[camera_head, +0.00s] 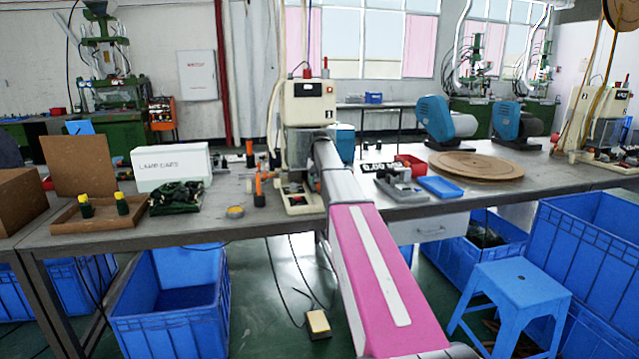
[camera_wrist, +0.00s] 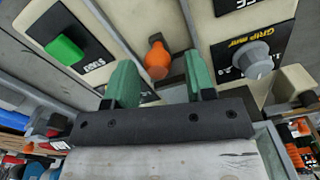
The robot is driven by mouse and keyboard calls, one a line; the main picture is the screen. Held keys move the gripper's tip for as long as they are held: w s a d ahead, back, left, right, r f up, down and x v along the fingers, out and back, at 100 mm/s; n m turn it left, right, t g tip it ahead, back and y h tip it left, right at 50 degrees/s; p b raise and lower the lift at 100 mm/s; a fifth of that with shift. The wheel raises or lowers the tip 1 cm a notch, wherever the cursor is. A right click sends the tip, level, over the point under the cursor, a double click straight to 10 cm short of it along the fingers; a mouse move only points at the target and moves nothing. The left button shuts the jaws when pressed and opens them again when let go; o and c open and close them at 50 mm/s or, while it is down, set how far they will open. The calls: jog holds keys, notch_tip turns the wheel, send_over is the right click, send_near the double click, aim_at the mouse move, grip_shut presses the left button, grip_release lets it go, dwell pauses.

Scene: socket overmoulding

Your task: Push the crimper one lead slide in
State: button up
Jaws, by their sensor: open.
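The beige crimper (camera_head: 308,105) stands on the table at the centre of the head view. My arm reaches up to its front and hides part of it; my gripper is not clearly visible there. In the wrist view my gripper (camera_wrist: 160,72) is open, with two green fingers pointing at the crimper's beige front (camera_wrist: 221,22). An orange knob (camera_wrist: 157,58) shows between the fingers, with a gap on each side. I cannot tell its distance, or whether it belongs to the lead slide. A grey dial (camera_wrist: 251,59) is at right and a green button (camera_wrist: 66,50) at left.
Orange-handled tools (camera_head: 259,190) stand left of the crimper. A white box (camera_head: 171,167) and a brown tray (camera_head: 99,212) are farther left. A grey metal device (camera_head: 400,185) and a blue tray (camera_head: 440,187) lie right of my arm. Blue crates (camera_head: 172,300) and a stool (camera_head: 512,285) stand below.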

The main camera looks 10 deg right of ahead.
jog(key=shift+w, duration=0.1)
notch_tip(320, 180, up, 11)
dwell(0.6)
jog(key=shift+f, duration=0.15)
